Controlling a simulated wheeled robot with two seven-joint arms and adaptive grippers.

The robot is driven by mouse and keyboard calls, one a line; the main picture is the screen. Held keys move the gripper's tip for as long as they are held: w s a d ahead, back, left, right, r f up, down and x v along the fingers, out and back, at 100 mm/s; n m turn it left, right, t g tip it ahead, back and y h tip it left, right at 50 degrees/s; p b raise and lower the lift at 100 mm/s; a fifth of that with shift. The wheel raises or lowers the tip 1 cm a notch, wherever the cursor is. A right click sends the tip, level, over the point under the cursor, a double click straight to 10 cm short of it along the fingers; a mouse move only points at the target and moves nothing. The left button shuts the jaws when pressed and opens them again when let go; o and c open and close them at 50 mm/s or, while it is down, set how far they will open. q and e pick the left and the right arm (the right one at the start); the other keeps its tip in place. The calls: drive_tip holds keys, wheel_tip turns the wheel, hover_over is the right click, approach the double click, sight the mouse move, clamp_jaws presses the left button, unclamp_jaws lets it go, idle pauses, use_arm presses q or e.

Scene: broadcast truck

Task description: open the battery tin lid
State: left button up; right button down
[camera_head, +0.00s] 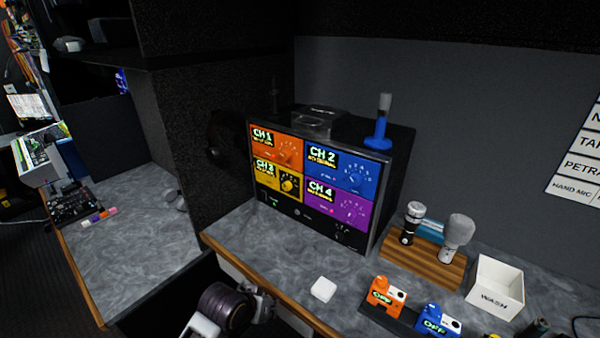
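A dark, glassy box (312,122) sits on top of the receiver rack, with a dark flat panel (324,112) at its back edge. It may be the battery tin, but its label is too small to read, and I cannot tell whether the panel is a raised lid. My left gripper (264,301) is at the bottom of the head view, low in front of the counter's front edge and well below the box, apart from it. Its fingers are dark and partly hidden, so their opening is unclear. My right gripper is not in view.
The rack (330,235) has four coloured channel panels, and a blue-based handheld (379,130) stands on it. A small white block (323,289) lies on the counter. Right are a wooden microphone stand (422,263), orange (384,297) and blue (437,321) packs, and a WASH bin (494,287).

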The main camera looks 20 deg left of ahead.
use_arm(q)
drive_tip(key=w+a+r+n+t+h, duration=0.1)
drive_tip(key=w+r+n+t+h, duration=0.1)
drive_tip(key=w+r+n+t, duration=0.2)
drive_tip(key=w+a+r+n+t+h, duration=0.1)
drive_tip(key=w+r+n+t, duration=0.3)
drive_tip(key=w+r, duration=0.6)
drive_tip(key=w+a+r+n+t+h, duration=0.2)
drive_tip(key=w+r, duration=0.5)
drive_tip(key=r, duration=1.6)
drive_tip(key=a+n+t, duration=0.1)
drive_tip(key=n+t, duration=0.1)
drive_tip(key=n, duration=0.1)
drive_tip(key=shift+r+t+h, duration=0.3)
drive_tip(key=shift+t, duration=0.1)
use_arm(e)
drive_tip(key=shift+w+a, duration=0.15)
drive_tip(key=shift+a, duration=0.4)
use_arm(q)
drive_tip(key=shift+w+d, duration=0.1)
drive_tip(key=shift+w, duration=0.05)
